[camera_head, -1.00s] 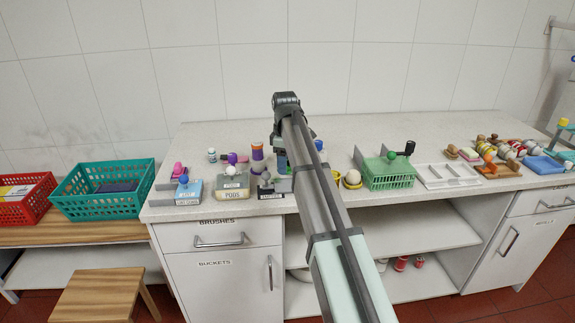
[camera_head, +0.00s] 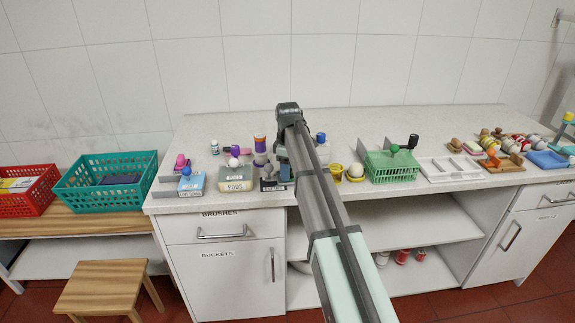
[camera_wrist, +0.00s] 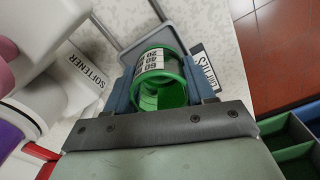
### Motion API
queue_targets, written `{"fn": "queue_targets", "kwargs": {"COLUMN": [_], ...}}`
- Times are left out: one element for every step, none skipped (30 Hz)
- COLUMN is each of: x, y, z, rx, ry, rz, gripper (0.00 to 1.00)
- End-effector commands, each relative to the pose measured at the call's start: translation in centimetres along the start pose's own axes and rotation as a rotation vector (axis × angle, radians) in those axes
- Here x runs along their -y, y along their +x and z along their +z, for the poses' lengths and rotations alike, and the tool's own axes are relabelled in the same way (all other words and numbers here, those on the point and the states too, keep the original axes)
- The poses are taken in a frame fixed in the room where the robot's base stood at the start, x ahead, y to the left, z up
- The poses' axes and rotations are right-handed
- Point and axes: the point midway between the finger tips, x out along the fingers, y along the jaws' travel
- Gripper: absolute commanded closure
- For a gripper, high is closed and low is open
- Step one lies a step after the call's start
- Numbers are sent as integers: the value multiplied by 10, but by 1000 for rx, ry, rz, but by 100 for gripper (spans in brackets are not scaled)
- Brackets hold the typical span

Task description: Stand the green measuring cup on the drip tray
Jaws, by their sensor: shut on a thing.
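The green measuring cup (camera_wrist: 163,88), with a white scale label, sits between the two blue fingers of my gripper (camera_wrist: 165,78) in the wrist view. The gripper is shut on it, and I look into its open mouth. A grey rounded frame (camera_wrist: 127,27) shows past the cup; it may be the drip tray, but I cannot tell, nor whether the cup touches it. In the head view my gripper (camera_head: 281,150) is mostly behind my arm over the counter, and the cup is hidden there.
Labelled holders crowd the counter's left part, including one marked PODS (camera_head: 235,180). A SOFTENER label (camera_wrist: 87,67) and white bottles lie close left of the gripper. A green basket (camera_head: 392,166) and a white divided tray (camera_head: 450,168) stand right. The counter's back strip is clear.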

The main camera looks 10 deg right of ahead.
Motion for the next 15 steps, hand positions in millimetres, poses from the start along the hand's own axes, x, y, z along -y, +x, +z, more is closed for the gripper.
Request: {"fn": "queue_targets", "kwargs": {"x": [0, 0, 0, 0, 0, 0, 0, 0, 0, 0, 0, 0, 0, 0, 0], "y": [1, 1, 1, 1, 1, 1, 1, 1, 1, 1, 1, 1, 1, 1, 1], "z": [0, 0, 0, 0, 0, 0, 0, 0, 0, 0, 0, 0, 0, 0, 0], "rx": [0, 0, 0, 0, 0, 0, 0, 0, 0, 0, 0, 0, 0, 0, 0], "ry": [0, 0, 0, 0, 0, 0, 0, 0, 0, 0, 0, 0, 0, 0, 0], "rz": [0, 0, 0, 0, 0, 0, 0, 0, 0, 0, 0, 0, 0, 0, 0], "gripper": [74, 74, 74, 74, 74, 75, 75, 75, 43, 40, 37, 33, 30, 27, 23]}}
